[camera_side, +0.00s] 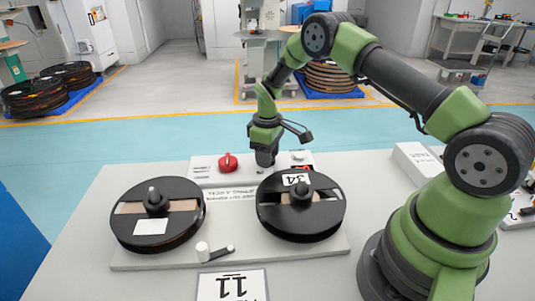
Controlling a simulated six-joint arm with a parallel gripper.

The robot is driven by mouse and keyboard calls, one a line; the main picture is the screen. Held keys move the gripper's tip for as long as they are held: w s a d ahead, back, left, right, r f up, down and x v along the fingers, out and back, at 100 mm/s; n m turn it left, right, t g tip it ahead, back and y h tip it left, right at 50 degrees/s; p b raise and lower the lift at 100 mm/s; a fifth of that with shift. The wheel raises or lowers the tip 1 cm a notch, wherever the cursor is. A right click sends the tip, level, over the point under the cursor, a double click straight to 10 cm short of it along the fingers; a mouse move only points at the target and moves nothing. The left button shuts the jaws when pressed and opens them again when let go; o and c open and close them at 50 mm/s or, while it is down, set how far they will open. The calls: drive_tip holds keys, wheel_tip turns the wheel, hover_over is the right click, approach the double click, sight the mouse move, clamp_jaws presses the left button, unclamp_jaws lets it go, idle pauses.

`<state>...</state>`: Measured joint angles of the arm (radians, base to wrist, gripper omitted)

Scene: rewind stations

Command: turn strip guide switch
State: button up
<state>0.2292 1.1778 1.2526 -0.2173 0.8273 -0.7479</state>
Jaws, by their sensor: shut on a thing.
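My gripper (265,160) points down at the raised back panel (212,177) of the rewind station, between a red knob (228,162) on the left and a small pale knob (299,156) on the right. Its jaws are shut on a small control there, which I take to be the strip guide switch. The jaws hide that control almost wholly, so its turned position cannot be told. The printed labels on the panel are too small to read.
Two black reels, the left (133,229) and the right (325,220), lie on the station's plate in front of the panel. A white box (415,160) stands at right.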

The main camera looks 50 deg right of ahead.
drive_tip(key=m, duration=1)
drive_tip(key=shift+m, duration=0.3)
idle(0.4)
drive_tip(key=o, duration=0.9)
wheel_tip(320, 180, up, 10)
drive_tip(key=shift+f, duration=0.15)
